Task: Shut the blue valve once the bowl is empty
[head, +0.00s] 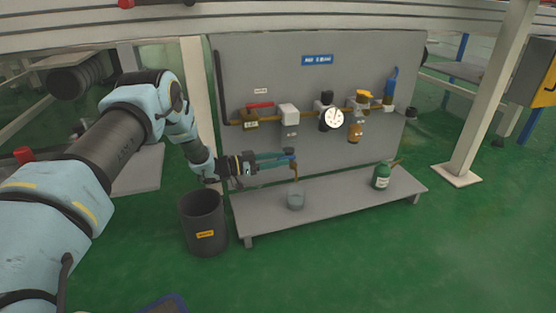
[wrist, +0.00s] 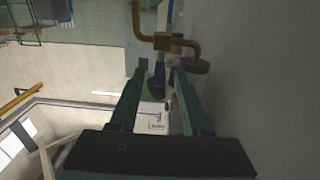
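My gripper (head: 291,157) reaches in from the left, just in front of the grey panel; its two fingers are apart.
The panel (head: 240,70) carries a brass pipe with a red handle (head: 260,105), a gauge (head: 333,118), a yellow handle (head: 363,93) and a tall blue handle (head: 390,87). A green bottle (head: 382,178) stands on the bench (head: 340,205). A dark bin (head: 203,225) stands left.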

